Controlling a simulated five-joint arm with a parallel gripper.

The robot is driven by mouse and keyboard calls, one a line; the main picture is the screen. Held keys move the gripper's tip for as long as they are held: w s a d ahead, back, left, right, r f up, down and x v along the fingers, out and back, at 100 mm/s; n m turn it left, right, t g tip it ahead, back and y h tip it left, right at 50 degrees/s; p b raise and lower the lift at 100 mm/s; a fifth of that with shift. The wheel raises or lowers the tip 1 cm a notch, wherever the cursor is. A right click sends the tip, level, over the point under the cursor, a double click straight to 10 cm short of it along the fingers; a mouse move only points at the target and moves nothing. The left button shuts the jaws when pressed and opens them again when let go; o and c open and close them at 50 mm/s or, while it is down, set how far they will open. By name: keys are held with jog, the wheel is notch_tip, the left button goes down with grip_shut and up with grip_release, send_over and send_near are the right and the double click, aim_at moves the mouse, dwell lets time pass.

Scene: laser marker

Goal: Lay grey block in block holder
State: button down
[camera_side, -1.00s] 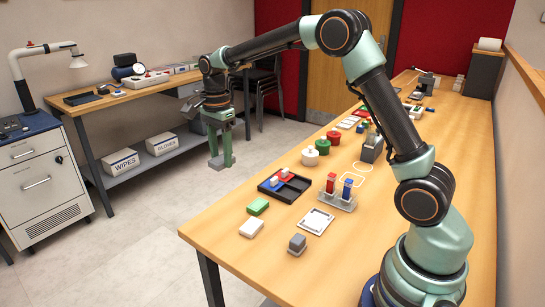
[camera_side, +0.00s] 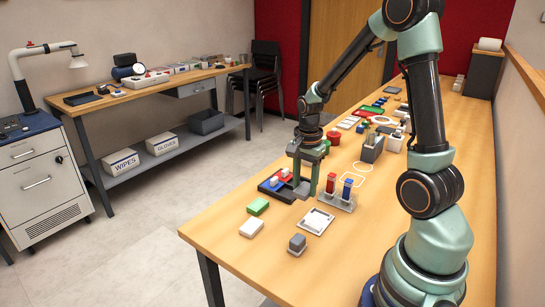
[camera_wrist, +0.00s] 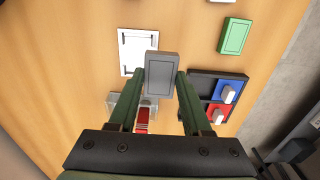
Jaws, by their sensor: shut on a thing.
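My gripper (camera_side: 306,186) is shut on a grey block. In the wrist view the grey block (camera_wrist: 162,72) is a flat rectangle between the green fingertips (camera_wrist: 160,80). In the side view the block is hard to make out against the fingers, which are over the right end of the dark tray. The block holder appears to be the white square plate with a raised edge (camera_side: 318,221), lying empty on the table, nearer the side camera than my gripper. It also shows in the wrist view (camera_wrist: 127,52), partly behind the grey block.
The dark tray (camera_side: 268,190) holds red and blue pieces with white knobs. A clear rack with red and blue vials (camera_side: 341,201) stands beside the holder. A green block (camera_side: 257,206), a white block (camera_side: 252,228) and a small grey-topped cube (camera_side: 297,244) are nearby.

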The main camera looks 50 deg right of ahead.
send_over(316, 220)
notch_tip(316, 220, down, 2)
jog(key=shift+s, duration=0.1)
jog(key=shift+f, duration=2.35)
jog(key=shift+f, duration=0.4)
jog(key=shift+c, duration=1.3)
grip_release()
jog(key=shift+r, duration=0.15)
notch_tip(316, 220, up, 12)
